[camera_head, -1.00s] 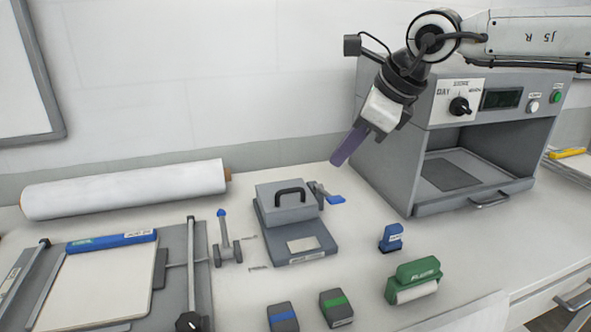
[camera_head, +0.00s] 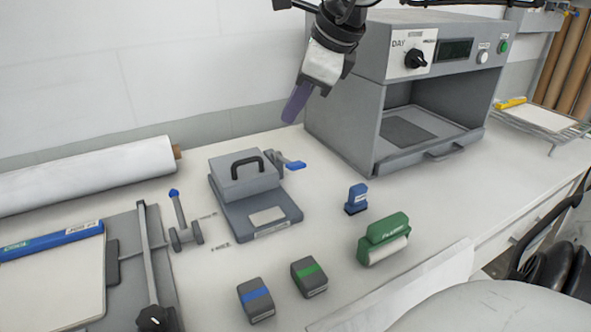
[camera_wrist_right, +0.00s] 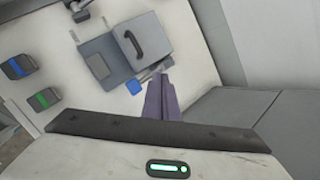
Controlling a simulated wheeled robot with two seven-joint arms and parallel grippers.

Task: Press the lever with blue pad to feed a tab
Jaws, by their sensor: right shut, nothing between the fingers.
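The grey tab press (camera_head: 252,190) sits on the counter, with a black handle on its raised block. Its lever with the blue pad (camera_head: 295,165) sticks out at the right side of the block. In the right wrist view the blue pad (camera_wrist_right: 134,86) shows just left of my fingertips. My right gripper (camera_head: 292,113) is shut and empty, its purple fingers pointing down. It is above and apart from the blue pad. In the right wrist view the shut fingers (camera_wrist_right: 160,88) also show. My left gripper is not in view.
A grey cabinet (camera_head: 345,125) with a dial stands right behind the press. A blue stamp (camera_head: 357,197), a green roller tool (camera_head: 382,238) and two small grey blocks (camera_head: 255,299) lie in front. A paper roll (camera_head: 90,172) and a trimmer board (camera_head: 130,250) are at left.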

